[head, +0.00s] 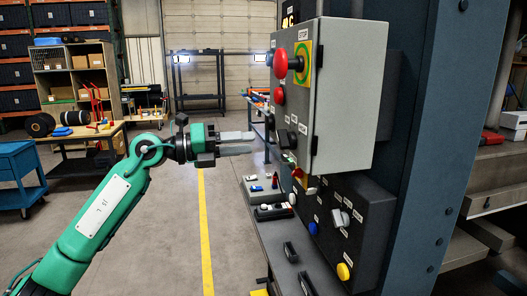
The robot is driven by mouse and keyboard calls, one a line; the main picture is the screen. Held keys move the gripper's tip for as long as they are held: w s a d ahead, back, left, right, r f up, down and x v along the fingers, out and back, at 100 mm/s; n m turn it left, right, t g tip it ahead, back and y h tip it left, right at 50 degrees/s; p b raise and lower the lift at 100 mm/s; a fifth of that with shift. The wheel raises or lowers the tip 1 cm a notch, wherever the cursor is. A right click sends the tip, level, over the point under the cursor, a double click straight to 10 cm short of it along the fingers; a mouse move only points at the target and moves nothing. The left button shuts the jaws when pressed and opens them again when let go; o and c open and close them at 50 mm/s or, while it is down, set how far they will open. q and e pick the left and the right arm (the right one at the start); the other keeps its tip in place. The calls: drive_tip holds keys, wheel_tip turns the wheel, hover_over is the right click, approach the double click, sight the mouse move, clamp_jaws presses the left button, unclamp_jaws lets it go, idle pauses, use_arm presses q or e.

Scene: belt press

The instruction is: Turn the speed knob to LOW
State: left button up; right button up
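A grey knob (340,217) sits on the front of a dark lower control box (368,235) at the right. A black knob (288,138) sits on the grey upper control box (345,95). The labels are too small to read, so I cannot tell which is the speed knob or where it points. My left gripper (238,143) is left of both boxes, in free air. Its two pale fingers point right with a narrow gap between them, empty. It touches neither knob. My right gripper is not in view.
The upper box carries a large red stop button (281,62) on its front. A blue button (313,228) and a yellow button (344,271) flank the grey knob. A narrow grey bench (268,238) stands below.

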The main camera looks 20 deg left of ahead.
use_arm(q)
drive_tip(key=b+v, duration=0.2)
drive_tip(key=v, duration=0.4)
drive_tip(key=shift+s+a, duration=0.3)
drive_tip(key=shift+w+f, duration=0.1)
